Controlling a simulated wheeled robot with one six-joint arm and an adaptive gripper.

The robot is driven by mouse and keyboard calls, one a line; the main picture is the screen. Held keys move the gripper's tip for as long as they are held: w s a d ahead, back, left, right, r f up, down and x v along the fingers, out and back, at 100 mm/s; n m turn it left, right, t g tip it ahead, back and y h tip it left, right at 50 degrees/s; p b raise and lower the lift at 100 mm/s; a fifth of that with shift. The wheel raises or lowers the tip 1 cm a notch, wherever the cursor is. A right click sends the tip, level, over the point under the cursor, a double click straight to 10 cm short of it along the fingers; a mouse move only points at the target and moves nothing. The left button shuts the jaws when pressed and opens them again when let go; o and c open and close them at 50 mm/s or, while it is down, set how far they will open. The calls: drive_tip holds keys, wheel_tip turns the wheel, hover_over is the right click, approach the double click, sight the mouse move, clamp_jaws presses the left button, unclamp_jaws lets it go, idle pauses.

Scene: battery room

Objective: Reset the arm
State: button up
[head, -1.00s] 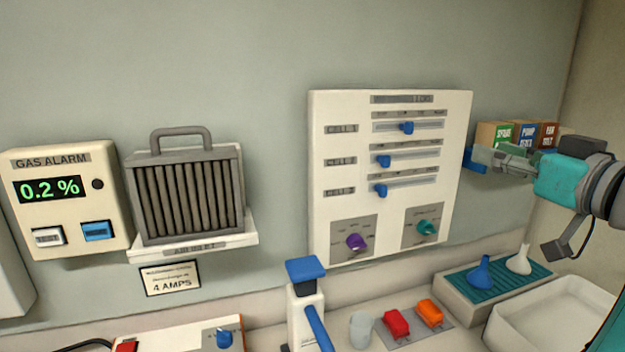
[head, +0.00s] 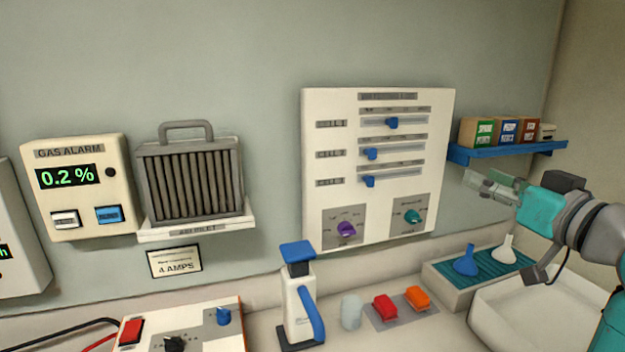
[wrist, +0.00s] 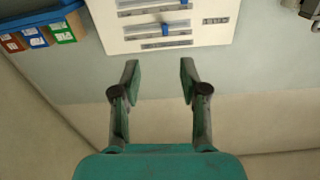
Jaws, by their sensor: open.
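My gripper (head: 490,185) is at the right of the head view, below the blue shelf and right of the white slider panel (head: 318,215). In the wrist view my gripper (wrist: 158,85) has its two fingers wide apart with nothing between them. Behind them is bare wall, with the panel's sliders beyond the fingertips. The panel carries several blue sliders, a purple knob (head: 346,229) and a teal knob (head: 412,216).
A blue shelf (head: 470,154) with several small boxes hangs right of the panel. Below my gripper are a blue funnel (head: 466,262), a white funnel (head: 505,250) and a white basin (head: 490,306). Red (head: 384,307) and orange (head: 418,297) pieces lie on the counter.

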wheel_tip(320, 180, down, 20)
drive_tip(key=a+r+m+h, duration=0.1)
drive_tip(key=a+m+h, duration=0.1)
drive_tip(key=m, duration=0.2)
drive_tip(key=s+a+f+h, duration=0.1)
drive_tip(key=s+f, duration=0.4)
drive_tip(key=f, duration=0.2)
drive_tip(key=s+a+f+m+h, duration=0.1)
drive_tip(key=s+f, duration=0.4)
drive_tip(key=f, duration=0.3)
drive_tip(key=s+a+f+m+g+h, duration=0.1)
drive_tip(key=s+f, duration=0.4)
drive_tip(key=f, duration=0.3)
drive_tip(key=shift+s+h, duration=0.3)
drive_tip(key=s+a+f+n, duration=0.1)
drive_tip(key=s+f, duration=0.1)
drive_tip(key=s, duration=1.2)
drive_tip(key=s+a+f+n+g, duration=0.1)
drive_tip(key=s+a+f+n, duration=0.1)
drive_tip(key=s, duration=1.3)
drive_tip(key=shift+a+f+g, duration=0.25)
drive_tip(key=shift+a+g, duration=0.05)
